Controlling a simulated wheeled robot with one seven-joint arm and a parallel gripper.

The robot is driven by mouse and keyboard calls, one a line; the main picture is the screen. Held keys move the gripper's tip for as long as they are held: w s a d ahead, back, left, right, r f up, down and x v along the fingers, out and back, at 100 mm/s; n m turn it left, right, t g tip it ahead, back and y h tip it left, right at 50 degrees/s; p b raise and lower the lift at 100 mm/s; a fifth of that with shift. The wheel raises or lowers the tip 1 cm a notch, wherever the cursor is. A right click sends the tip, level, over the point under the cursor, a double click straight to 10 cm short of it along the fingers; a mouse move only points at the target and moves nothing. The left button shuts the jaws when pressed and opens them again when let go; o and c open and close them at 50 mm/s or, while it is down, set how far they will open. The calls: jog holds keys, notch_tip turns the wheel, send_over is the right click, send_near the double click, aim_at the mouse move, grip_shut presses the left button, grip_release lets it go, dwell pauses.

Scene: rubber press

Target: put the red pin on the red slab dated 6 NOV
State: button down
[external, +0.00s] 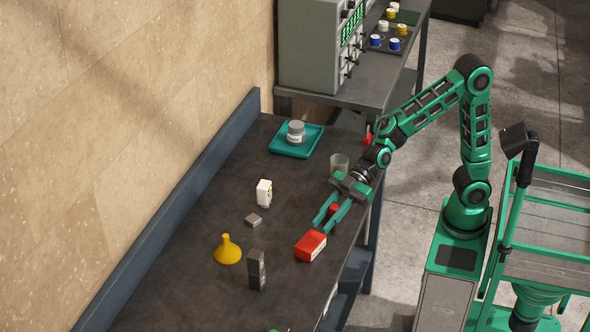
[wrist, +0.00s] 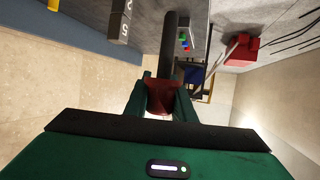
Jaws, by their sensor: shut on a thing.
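My gripper (external: 324,228) reaches down over the dark bench from the right, its two green fingers pointing toward the front. It is shut on a small red pin (external: 334,209), which shows between the fingers. The wrist view also shows the red pin (wrist: 163,97) between the fingers; its lower part is hidden there. A red slab (external: 311,246) with a white label on its side lies on the bench just in front of the fingertips, apart from the pin. The label's date is too small to read.
A black marked block (external: 257,270), a yellow funnel (external: 228,250), a small grey block (external: 253,220) and a white block (external: 264,192) stand left of the slab. A clear beaker (external: 338,163) stands behind my gripper. A teal tray (external: 278,148) holds a jar.

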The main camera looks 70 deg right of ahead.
jog(key=w+d+f, duration=0.2)
jog(key=w+f, duration=0.1)
jog(key=w+d+f, duration=0.1)
jog(key=w+f, duration=0.2)
jog(key=f, duration=0.1)
jog(key=w+d+f, duration=0.2)
jog(key=w+f, duration=0.1)
jog(key=shift+d+f, duration=0.2)
jog(key=shift+d, duration=0.1)
jog(key=shift+s, duration=0.1)
jog(key=c, duration=1.5)
grip_release()
